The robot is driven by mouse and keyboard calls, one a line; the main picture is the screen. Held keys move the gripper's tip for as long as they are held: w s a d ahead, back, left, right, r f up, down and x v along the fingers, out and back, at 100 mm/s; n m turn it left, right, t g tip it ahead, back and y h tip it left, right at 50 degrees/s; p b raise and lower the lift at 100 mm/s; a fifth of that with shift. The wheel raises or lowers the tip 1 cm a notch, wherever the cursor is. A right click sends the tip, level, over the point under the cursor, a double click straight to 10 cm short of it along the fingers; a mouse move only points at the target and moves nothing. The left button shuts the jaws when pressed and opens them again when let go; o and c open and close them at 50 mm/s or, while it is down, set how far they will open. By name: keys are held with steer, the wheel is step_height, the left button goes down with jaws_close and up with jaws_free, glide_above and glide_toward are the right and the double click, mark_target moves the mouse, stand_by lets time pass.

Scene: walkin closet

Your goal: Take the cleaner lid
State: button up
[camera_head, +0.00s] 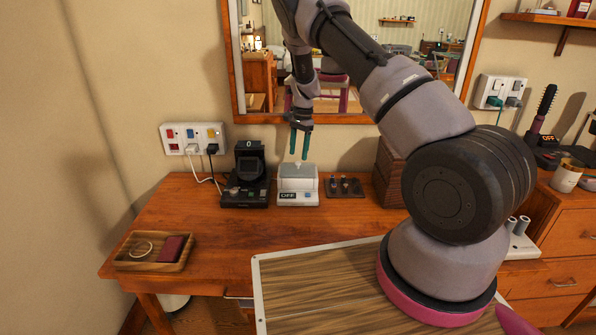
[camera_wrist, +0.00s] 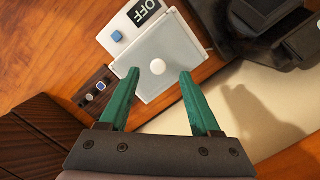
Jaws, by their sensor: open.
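The cleaner is a small white and grey box (camera_head: 297,195) on the wooden table, with a display reading OFF on its front. Its lid (camera_head: 298,170) is the light grey top with a small knob. In the wrist view the lid (camera_wrist: 170,57) is a pale square plate with a round white knob (camera_wrist: 158,67) near its middle, and it sits on the cleaner body. My gripper (camera_head: 299,145) is above the lid with its green fingers pointing down. In the wrist view the open, empty fingers (camera_wrist: 160,85) stand on either side of the knob's line, apart from it.
A black device with a 0 display (camera_head: 248,175) stands close left of the cleaner. A small dark tray (camera_head: 345,188) lies to its right, then a dark wooden box (camera_head: 388,172). A wall mirror (camera_head: 240,90) hangs behind. A wooden tray (camera_head: 130,263) is at the table's left.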

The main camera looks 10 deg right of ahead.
mark_target(298, 162)
steer(key=f, duration=0.3)
steer(key=shift+s+a+f, duration=0.15)
steer(key=shift+s+f, duration=0.05)
steer(key=shift+f, duration=0.2)
jaws_close()
steer(key=shift+r, duration=0.1)
